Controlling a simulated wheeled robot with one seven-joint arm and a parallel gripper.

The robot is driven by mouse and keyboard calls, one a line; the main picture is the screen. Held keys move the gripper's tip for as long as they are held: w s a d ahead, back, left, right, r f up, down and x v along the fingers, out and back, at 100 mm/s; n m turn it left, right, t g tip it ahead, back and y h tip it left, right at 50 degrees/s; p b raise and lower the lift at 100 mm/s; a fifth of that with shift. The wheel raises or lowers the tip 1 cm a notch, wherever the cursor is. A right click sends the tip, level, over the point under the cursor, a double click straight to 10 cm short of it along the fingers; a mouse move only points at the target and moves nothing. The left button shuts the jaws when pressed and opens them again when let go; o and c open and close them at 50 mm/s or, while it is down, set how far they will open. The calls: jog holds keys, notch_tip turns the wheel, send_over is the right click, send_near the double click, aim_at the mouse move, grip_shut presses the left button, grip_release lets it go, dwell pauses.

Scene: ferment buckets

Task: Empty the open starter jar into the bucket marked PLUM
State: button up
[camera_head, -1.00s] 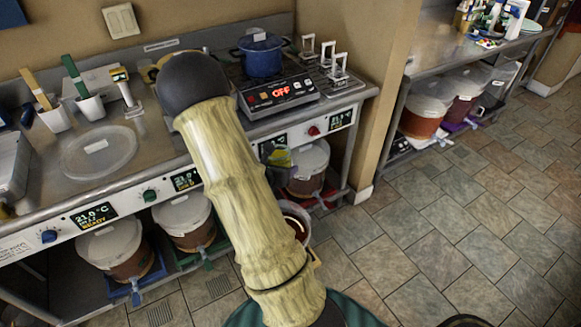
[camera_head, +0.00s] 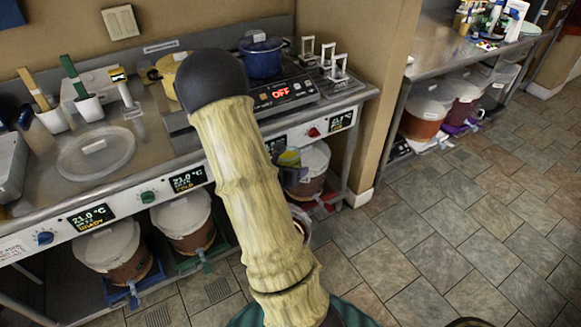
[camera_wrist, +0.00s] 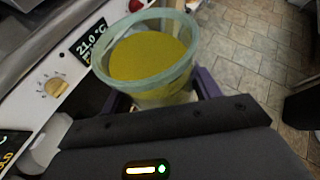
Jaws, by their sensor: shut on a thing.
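My gripper (camera_wrist: 158,97) is shut on the open starter jar (camera_wrist: 150,88), a clear jar with a pale greenish rim and yellow contents. The wrist view shows its open mouth and the yellow surface inside; the jar looks about upright. In the head view the jar (camera_head: 289,157) shows beside my arm, in front of the counter's front panel. A lidded bucket (camera_head: 311,165) stands on a red base just behind it. Two more lidded buckets (camera_head: 108,245) (camera_head: 183,222) stand under the counter on blue and green bases. I cannot read PLUM on any bucket.
A counter (camera_head: 140,185) holds a hob (camera_head: 285,95), a blue pot (camera_head: 262,58) and a loose round lid (camera_head: 96,152). Further buckets (camera_head: 425,115) (camera_head: 465,100) stand under the right-hand table, one by a purple base. A round vessel is partly hidden behind my arm. The tiled floor (camera_head: 440,230) is open.

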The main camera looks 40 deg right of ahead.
notch_tip(320, 180, down, 10)
jog(key=b, duration=0.4)
jog(key=shift+g, duration=0.4)
notch_tip(320, 180, down, 20)
jog(key=s+n+g+y+b, duration=0.1)
jog(key=s+n+g+b, duration=0.1)
jog(key=n+g+b, duration=0.1)
jog(key=shift+a+g+y+b, duration=0.3)
jog(key=shift+g+b, duration=0.2)
jog(key=shift+b, duration=0.6)
dwell(3.5)
